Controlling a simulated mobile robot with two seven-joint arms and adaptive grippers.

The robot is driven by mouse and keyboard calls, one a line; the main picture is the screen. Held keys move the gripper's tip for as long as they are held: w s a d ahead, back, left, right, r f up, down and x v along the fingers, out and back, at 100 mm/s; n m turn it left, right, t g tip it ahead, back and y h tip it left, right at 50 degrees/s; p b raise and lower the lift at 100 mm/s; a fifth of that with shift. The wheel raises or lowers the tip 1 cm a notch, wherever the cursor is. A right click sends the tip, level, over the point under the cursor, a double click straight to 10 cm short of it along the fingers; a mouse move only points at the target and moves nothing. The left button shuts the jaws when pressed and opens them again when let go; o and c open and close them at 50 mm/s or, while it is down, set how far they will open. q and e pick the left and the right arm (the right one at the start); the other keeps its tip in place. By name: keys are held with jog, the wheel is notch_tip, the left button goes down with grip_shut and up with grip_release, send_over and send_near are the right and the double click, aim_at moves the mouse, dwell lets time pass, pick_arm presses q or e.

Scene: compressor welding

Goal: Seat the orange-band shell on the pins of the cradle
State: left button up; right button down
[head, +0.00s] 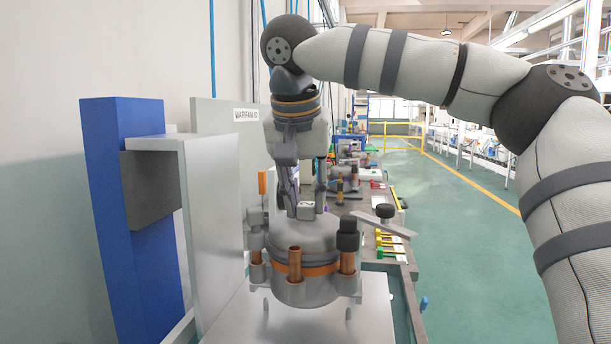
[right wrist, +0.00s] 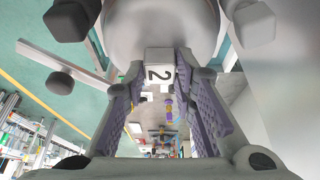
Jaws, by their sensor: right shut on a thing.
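The orange-band shell (head: 305,246) is a grey cylinder with an orange band and copper tubes at its sides. It stands upright over a pale plate (head: 330,325). My right gripper (head: 305,210) comes down from above and is shut on the small block on the shell's top. The block (right wrist: 160,72), marked 2, shows between the fingers in the right wrist view. My left gripper is not in view.
A blue column (head: 133,200) with a pale panel stands close on the left. A flat lever (head: 385,226) with a black knob (head: 385,211) lies right of the shell. A bench (head: 385,245) with coloured tools runs behind. The green floor at right is clear.

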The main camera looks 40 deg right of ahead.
aim_at(304, 217)
jog(key=shift+f, duration=0.85)
jog(key=shift+f, duration=1.4)
jog(key=c, duration=1.2)
grip_release()
jog(key=shift+c, duration=0.2)
jog(key=shift+f, duration=0.1)
jog(key=v, duration=1.2)
